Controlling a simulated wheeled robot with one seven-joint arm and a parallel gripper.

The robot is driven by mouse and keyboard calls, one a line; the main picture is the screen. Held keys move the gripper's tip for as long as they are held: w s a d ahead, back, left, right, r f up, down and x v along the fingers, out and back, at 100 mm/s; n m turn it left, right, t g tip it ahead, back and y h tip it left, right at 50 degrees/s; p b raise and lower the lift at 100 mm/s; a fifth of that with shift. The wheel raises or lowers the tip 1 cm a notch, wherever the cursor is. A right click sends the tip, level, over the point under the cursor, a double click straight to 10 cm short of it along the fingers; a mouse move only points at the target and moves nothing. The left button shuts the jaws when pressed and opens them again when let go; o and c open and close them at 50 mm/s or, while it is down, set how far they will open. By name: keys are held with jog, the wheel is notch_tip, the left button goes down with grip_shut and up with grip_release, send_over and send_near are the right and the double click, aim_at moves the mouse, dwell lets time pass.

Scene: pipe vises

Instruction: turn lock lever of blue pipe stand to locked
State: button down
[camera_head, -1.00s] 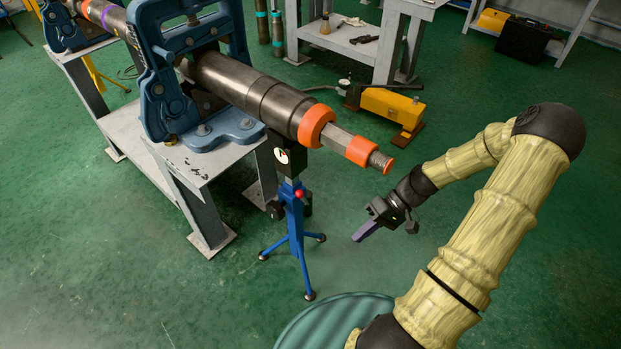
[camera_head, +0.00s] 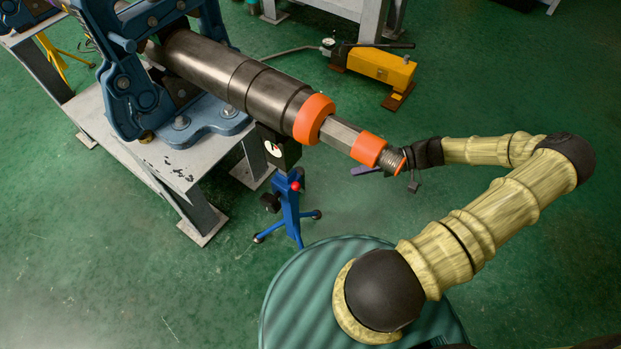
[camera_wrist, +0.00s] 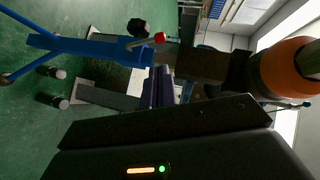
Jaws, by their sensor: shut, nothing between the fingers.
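The blue pipe stand (camera_head: 290,212) stands on the floor under the pipe, its black head with a round dial below the orange collar. Its lever with a red ball end (camera_head: 296,186) is on the upper post, beside a black knob (camera_head: 270,202). In the wrist view the stand (camera_wrist: 105,47) lies sideways, with the red ball (camera_wrist: 160,37) just beyond my fingertips. My gripper (camera_head: 363,170) is shut and empty, right of the stand and partly hidden by the pipe's threaded end. Its purple fingers show in the wrist view (camera_wrist: 158,88), apart from the lever.
The steel pipe (camera_head: 235,80) with orange collars reaches out from the blue vise (camera_head: 130,90) on a grey bench (camera_head: 175,165), close to my wrist. A yellow hydraulic pump (camera_head: 380,65) stands on the floor behind.

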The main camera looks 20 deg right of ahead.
aim_at(300, 189)
jog(key=x, duration=1.4)
jog(key=shift+b, duration=0.45)
